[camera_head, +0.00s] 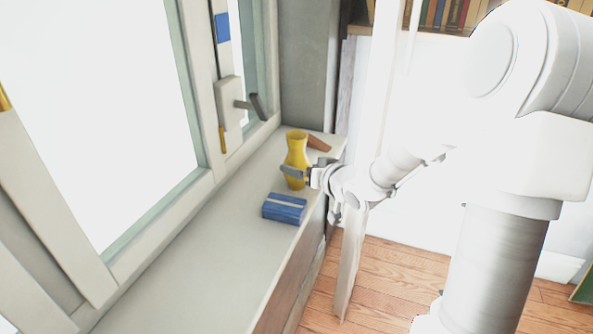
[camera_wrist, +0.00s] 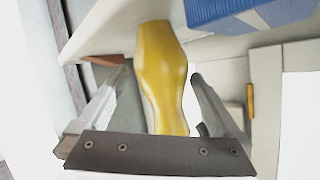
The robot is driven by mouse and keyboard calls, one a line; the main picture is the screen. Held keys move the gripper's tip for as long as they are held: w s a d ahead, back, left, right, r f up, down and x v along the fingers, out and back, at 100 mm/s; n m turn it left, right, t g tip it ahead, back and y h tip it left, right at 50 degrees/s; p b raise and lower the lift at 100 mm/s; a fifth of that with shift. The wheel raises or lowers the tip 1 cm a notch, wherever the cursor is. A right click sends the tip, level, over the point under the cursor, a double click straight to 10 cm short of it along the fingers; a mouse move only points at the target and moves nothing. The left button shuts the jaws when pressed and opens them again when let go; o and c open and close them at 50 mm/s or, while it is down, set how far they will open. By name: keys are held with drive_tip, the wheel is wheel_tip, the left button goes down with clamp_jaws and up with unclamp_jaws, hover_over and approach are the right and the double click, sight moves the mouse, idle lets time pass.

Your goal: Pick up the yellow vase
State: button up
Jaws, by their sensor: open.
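The yellow vase (camera_head: 296,152) stands upright on the window sill in the head view. In the wrist view the vase (camera_wrist: 161,75) fills the middle, between the two fingers. My gripper (camera_head: 297,171) is open and at the vase's lower body, with one finger seen in front of it in the head view. In the wrist view my gripper (camera_wrist: 158,100) has a finger on each side of the vase, with gaps visible. I cannot tell whether either finger touches it.
A blue box with a pale band (camera_head: 284,208) lies on the sill (camera_head: 215,262) close in front of the vase. A brown object (camera_head: 318,143) lies behind the vase to the right. The window frame (camera_head: 196,190) runs along the left. The sill's near part is clear.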

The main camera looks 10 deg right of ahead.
sight(291, 165)
drive_tip(key=shift+w+a+f, duration=0.2)
drive_tip(key=shift+w+f, duration=0.1)
drive_tip(key=shift+w, duration=0.3)
drive_tip(key=b+x, duration=0.2)
drive_tip(key=x, duration=0.2)
drive_tip(key=shift+a+f, duration=0.1)
drive_tip(key=shift+f, duration=0.2)
drive_tip(key=shift+w+a+f+b, duration=0.1)
drive_tip(key=shift+w+b, duration=0.2)
drive_tip(key=shift+w, duration=0.15)
drive_tip(key=c, duration=1.4)
drive_tip(key=shift+c, duration=0.3)
